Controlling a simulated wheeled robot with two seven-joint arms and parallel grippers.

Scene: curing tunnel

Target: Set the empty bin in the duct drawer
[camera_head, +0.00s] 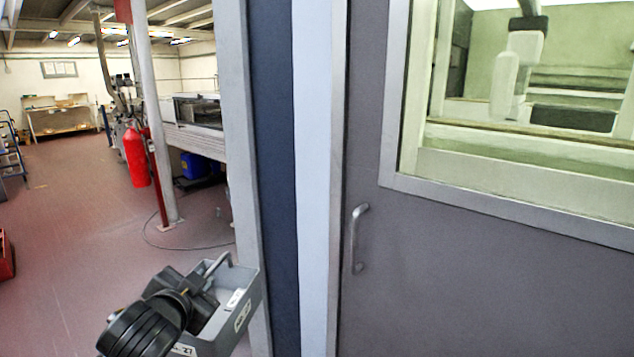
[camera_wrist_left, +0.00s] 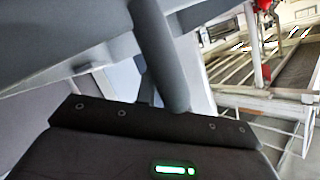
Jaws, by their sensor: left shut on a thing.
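A grey bin (camera_head: 228,333) with white labels is at the bottom of the head view, left of the door frame. It looks empty where its inside shows; my gripper covers part of it. My left gripper (camera_head: 206,284) comes in from the bottom left and is shut on the bin, at the bar over its top. In the left wrist view, a grey bar (camera_wrist_left: 160,55) runs up from the dark gripper body, close to the lens. I cannot make out the duct drawer in either view. My right gripper is not in view.
A grey door (camera_head: 440,265) with a handle (camera_head: 357,238) and a window fills the right side, its frame close beside the bin. A red extinguisher (camera_head: 136,157) hangs by a post (camera_head: 158,125). A blue container (camera_head: 195,165) stands behind. The reddish floor at left is largely clear.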

